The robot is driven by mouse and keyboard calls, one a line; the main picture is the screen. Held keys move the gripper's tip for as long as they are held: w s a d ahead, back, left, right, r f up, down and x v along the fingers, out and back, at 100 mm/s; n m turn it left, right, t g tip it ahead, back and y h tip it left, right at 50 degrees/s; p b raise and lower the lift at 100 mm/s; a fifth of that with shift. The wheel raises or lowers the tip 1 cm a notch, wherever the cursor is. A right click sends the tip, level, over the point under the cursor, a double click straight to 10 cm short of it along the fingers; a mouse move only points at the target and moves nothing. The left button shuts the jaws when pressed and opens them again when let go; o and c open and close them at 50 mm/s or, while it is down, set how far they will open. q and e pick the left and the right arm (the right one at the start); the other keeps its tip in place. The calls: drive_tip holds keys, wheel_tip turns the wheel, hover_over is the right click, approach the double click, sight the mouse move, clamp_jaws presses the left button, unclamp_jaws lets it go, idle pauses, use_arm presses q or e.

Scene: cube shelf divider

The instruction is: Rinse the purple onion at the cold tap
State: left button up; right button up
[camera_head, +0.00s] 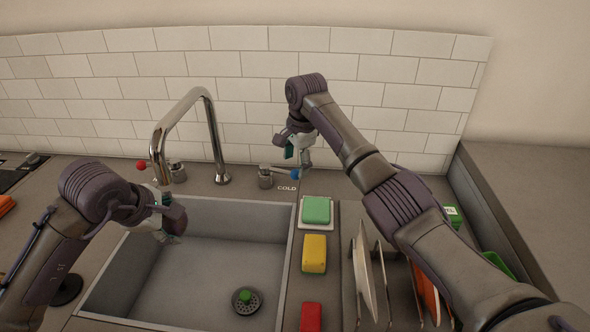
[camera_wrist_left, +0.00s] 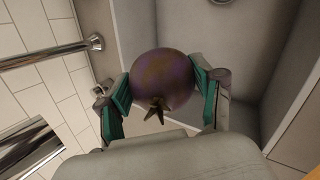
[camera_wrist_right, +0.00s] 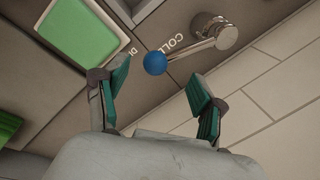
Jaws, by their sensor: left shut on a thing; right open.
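The purple onion (camera_wrist_left: 163,77) is held between the teal pads of my left gripper (camera_wrist_left: 160,90), its pointed tip toward the palm. In the head view the onion (camera_head: 175,220) hangs over the left part of the sink (camera_head: 285,270), near the chrome faucet (camera_head: 160,150). The cold tap (camera_head: 268,177) has a lever with a blue ball, next to the word COLD. My right gripper (camera_wrist_right: 158,95) is open and empty. Its fingers sit on either side of the blue ball (camera_wrist_right: 155,63) in the right wrist view, with the ball beyond the fingertips. No water shows at the spout.
A red-ball tap (camera_head: 177,172) stands left of the faucet. A green sponge (camera_head: 316,210), a yellow block (camera_head: 314,253) and a red block (camera_head: 311,316) line the sink's right edge. Plates (camera_head: 362,275) stand in a rack further right. The tiled wall (camera_head: 230,90) is close behind.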

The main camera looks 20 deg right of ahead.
sight(295, 170)
drive_tip(key=shift+w+f, duration=0.15)
drive_tip(key=shift+f, duration=0.65)
drive_tip(key=shift+w+f, duration=0.15)
drive_tip(key=shift+f, duration=0.65)
clamp_jaws()
